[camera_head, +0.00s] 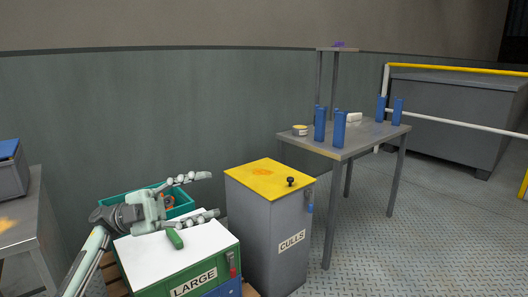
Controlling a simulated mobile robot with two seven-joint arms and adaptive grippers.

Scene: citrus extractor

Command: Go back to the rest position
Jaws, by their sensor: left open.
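My left gripper (196,198) is open and comes in from the lower left. Its two fingers point right, one above the other, with nothing seen between them. It is in front of a teal crate (181,203) and appears above the white top of the green box labelled LARGE (190,283). A green handle-like piece (175,239) shows on that white top. My right gripper is not in view.
A grey bin labelled CULLS (262,225) with a yellow lid stands right of the gripper. A grey bench (20,210) is at far left. Open floor (440,240) lies at right.

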